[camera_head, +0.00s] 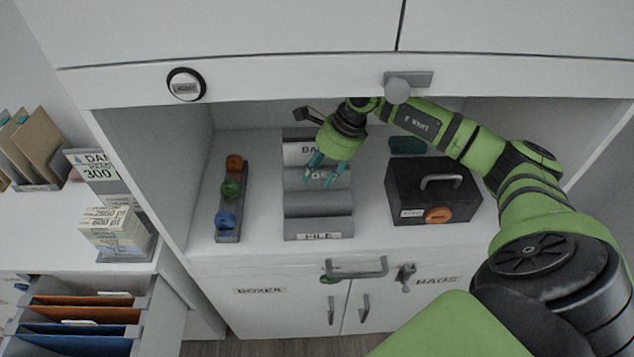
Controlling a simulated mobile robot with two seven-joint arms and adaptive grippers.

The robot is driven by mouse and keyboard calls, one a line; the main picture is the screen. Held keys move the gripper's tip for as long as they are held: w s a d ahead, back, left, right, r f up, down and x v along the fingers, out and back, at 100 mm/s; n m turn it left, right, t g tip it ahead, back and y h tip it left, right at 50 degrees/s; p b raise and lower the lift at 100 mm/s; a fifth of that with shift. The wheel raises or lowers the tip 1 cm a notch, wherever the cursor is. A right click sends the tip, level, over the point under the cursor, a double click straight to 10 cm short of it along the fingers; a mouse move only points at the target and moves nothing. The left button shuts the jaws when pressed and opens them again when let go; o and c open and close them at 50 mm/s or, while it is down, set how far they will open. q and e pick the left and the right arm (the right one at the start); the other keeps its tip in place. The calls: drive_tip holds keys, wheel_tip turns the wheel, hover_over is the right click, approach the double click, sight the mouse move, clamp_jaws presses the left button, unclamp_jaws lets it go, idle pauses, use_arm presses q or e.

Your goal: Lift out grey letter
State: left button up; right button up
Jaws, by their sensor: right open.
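My right gripper (323,176) reaches into the open shelf bay from the right. Its two teal fingertips are apart, point down and show nothing between them. They are over the upper part of a grey stepped rack (318,228) with a FILE label on its front; I cannot tell if they touch it. The gripper partly hides a pale label at the rack's back. I cannot clearly make out a grey letter apart from the grey rack. My left gripper is not in view.
A black box (434,190) with a handle stands right. Brown envelopes (38,145) and a paper stack (116,230) are at left, above an open drawer of folders (80,315).

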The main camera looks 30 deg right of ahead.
drive_tip(key=shift+f+b, duration=0.2)
drive_tip(key=shift+b, duration=0.15)
idle(0.3)
clamp_jaws()
